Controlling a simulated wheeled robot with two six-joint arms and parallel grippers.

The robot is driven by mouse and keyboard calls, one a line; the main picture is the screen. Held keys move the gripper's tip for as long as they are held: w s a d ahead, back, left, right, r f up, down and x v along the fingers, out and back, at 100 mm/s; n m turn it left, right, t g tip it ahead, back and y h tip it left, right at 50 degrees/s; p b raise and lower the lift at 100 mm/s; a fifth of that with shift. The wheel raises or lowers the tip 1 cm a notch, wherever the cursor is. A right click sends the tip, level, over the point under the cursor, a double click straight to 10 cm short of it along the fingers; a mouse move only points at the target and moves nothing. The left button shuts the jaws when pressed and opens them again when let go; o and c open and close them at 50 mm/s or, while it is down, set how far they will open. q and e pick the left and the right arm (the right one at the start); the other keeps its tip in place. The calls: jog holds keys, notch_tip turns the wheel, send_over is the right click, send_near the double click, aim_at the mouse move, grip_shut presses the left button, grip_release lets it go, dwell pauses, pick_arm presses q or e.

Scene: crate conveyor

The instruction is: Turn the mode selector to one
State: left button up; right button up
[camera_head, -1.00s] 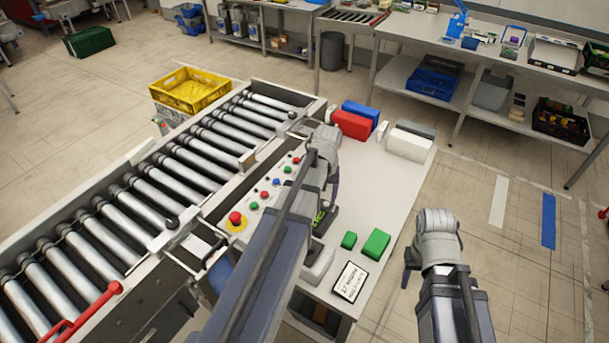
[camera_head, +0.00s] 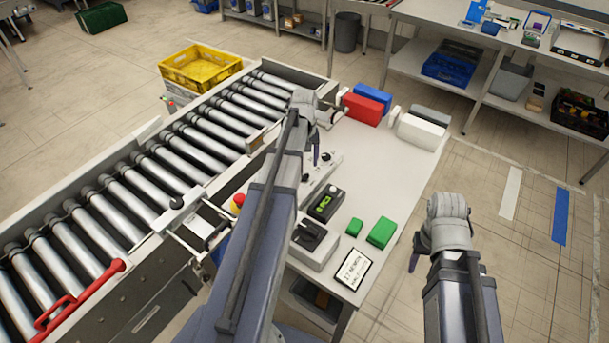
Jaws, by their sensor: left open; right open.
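A light grey box with a black rotary knob (camera_head: 309,236), which looks like the mode selector, sits on the white table beside my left arm. Its markings are too small to read. My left gripper (camera_head: 324,136) is open and empty above the far part of the table, beyond the selector and near the conveyor's edge. My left arm hides most of the button panel. My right gripper (camera_head: 430,247) is open and empty over the floor, just right of the table.
A black device with a green display (camera_head: 325,203) stands behind the selector. Green blocks (camera_head: 381,232) and a sign card (camera_head: 353,268) lie to its right. Red (camera_head: 362,109) and white (camera_head: 421,131) boxes stand at the back. The roller conveyor (camera_head: 150,183) runs left.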

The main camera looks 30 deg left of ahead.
aim_at(304, 174)
pick_arm(q)
notch_tip(304, 174, down, 5)
jog(key=b, duration=0.4)
jog(key=shift+f, duration=0.1)
jog(key=shift+c, duration=0.2)
grip_shut()
